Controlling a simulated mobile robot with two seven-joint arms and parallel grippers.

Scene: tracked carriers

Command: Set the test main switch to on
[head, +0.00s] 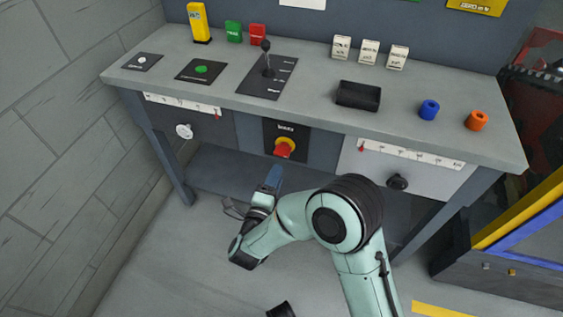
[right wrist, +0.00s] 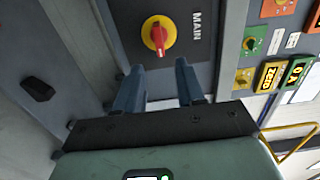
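The main switch is a red rotary handle on a yellow disc (head: 284,147), on a dark plate at the bench's front. In the right wrist view the red handle (right wrist: 158,38) sits on its yellow disc beside the word MAIN and lies roughly along the line of that word. My right gripper (head: 272,180) is below and in front of the switch in the head view. In the right wrist view its two fingers (right wrist: 158,84) are apart with nothing between them, and the switch is beyond their tips, not touched. My left gripper cannot be made out.
A white knob (head: 184,131) and a black knob (head: 397,182) flank the switch. A brick wall (head: 60,120) stands left.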

